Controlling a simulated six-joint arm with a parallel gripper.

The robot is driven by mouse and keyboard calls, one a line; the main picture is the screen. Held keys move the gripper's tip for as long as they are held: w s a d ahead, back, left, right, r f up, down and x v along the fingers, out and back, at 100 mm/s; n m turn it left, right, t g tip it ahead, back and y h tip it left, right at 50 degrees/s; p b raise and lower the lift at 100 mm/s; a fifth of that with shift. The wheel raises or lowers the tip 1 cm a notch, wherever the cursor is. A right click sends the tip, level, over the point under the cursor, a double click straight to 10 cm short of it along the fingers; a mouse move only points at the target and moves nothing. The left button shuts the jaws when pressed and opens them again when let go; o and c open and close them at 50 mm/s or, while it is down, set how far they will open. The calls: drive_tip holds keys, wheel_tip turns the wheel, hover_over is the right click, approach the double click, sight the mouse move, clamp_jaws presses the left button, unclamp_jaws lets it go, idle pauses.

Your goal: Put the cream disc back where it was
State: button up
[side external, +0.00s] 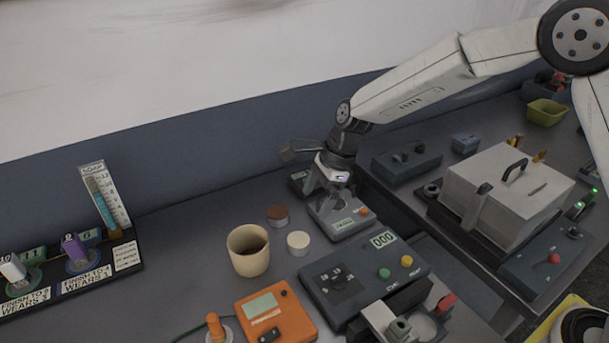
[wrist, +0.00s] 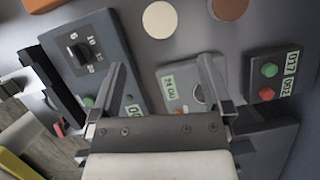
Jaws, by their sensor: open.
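The cream disc (side external: 298,242) lies flat on the grey worktop, between the beige cup and a small grey device. It also shows whole near the top of the wrist view (wrist: 160,20). My gripper (side external: 328,203) is open and points down over the small grey device (side external: 348,223), to the right of the disc in the side view. In the wrist view my two fingers (wrist: 162,65) stand wide apart with nothing held between them. The disc lies beyond the fingertips, apart from them. A brown disc (side external: 278,214) lies just behind the cream one.
The beige cup (side external: 248,250) holds dark liquid. A dark control box (side external: 352,272) with a dial and buttons and an orange meter (side external: 277,313) stand in front. A lidded grey box (side external: 500,195) is at right. Bare worktop lies left of the cup.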

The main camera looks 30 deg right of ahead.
drive_tip(key=shift+d+r, duration=0.1)
drive_tip(key=shift+r, duration=0.2)
idle(0.4)
drive_tip(key=s+d+f+n+t+h, duration=0.1)
drive_tip(key=s+d+n+h, duration=0.3)
drive_tip(key=s+d+n, duration=1.2)
drive_tip(key=s+n, duration=0.3)
drive_tip(key=shift+s+d+n+t+h, duration=0.3)
drive_tip(key=shift+s+n+t, duration=0.1)
